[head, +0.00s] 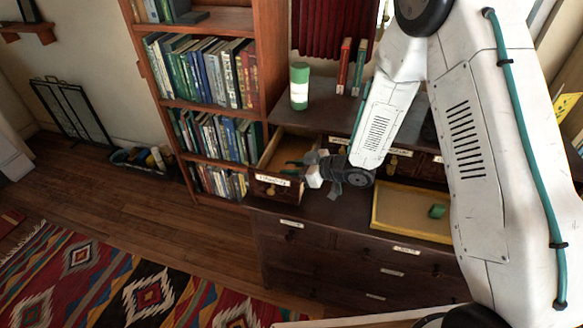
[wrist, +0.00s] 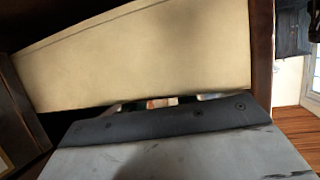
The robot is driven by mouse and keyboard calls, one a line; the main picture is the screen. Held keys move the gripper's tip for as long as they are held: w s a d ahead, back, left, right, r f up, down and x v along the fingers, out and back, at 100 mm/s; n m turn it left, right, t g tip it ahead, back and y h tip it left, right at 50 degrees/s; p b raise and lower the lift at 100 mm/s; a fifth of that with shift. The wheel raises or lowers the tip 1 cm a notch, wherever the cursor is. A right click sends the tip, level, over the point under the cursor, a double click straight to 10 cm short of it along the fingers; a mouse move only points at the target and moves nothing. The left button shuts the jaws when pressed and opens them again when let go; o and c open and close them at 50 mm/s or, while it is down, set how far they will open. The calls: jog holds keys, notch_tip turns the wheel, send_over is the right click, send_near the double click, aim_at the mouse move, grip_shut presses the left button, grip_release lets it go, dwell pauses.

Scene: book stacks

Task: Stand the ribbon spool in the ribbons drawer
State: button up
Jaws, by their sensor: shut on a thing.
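The ribbons drawer (head: 272,180) is pulled out at the left end of the dark cabinet, with a pale label on its front. My gripper (head: 298,171) is at the drawer's front right part. It is shut on what looks like the ribbon spool (head: 290,164), of which only small green parts show. I cannot tell whether the spool touches the drawer floor. In the wrist view a pale panel (wrist: 140,55), seemingly the drawer's inside, fills the upper part. My gripper's grey body covers the lower part and hides most of the held thing.
A yellow tray (head: 400,228) with a small green piece (head: 437,211) sits on the cabinet to the right. A green cylinder (head: 299,85) and two upright books (head: 350,66) stand on the upper shelf. A full bookcase (head: 203,75) rises to the left of the drawer.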

jog(key=shift+s+f, duration=0.25)
jog(key=shift+f, duration=0.25)
jog(key=o, duration=0.9)
jog(key=shift+s+f, duration=0.1)
jog(key=shift+r, duration=0.4)
jog(key=v, duration=0.8)
jog(key=r+v, duration=0.1)
jog(key=v, duration=0.3)
jog(key=shift+w, duration=0.35)
